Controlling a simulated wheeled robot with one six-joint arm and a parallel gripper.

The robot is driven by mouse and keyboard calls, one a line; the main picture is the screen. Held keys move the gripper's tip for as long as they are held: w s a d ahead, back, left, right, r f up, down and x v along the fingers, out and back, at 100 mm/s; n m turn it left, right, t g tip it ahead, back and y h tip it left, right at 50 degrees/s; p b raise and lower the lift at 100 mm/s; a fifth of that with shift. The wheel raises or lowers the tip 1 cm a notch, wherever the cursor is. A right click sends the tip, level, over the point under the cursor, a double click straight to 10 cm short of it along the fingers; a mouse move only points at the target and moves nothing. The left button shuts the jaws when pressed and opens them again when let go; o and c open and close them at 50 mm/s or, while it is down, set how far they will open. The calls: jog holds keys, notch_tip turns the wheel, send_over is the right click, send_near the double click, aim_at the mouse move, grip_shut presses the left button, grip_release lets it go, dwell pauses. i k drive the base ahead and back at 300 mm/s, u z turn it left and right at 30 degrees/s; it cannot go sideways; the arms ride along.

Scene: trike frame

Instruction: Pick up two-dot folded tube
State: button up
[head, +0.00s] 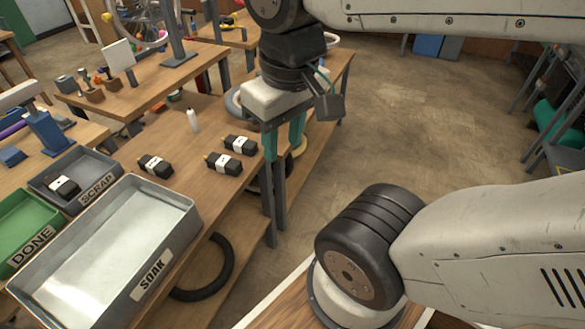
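Three black folded tubes with white bands lie on the wooden bench in the head view: one at the left (155,166), one at the upper right (240,145) and one at the lower right (224,163). The dots on their bands are too small to count, so I cannot tell which is the two-dot one. Another banded black tube (64,187) lies in the grey SCRAP tray (96,190). My gripper (284,140) points down near the bench's right edge, right of the tubes. Its teal fingers are apart, with nothing seen between them.
A large grey SOAK tray (178,247) and a green DONE tray (50,235) stand at the bench's near left. A white bottle (193,121) stands behind the tubes. A black tyre (228,265) is below the bench. Open floor (400,120) lies to the right.

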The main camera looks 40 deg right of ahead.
aim_at(224, 163)
jog(key=u, duration=0.05)
jog(key=k, duration=0.3)
jog(key=z, duration=1)
jog(key=i, duration=0.75)
jog(key=u, duration=0.6)
jog(key=i, duration=0.55)
jog(key=u, duration=0.2)
jog(key=k, duration=0.45)
jog(key=z, duration=0.25)
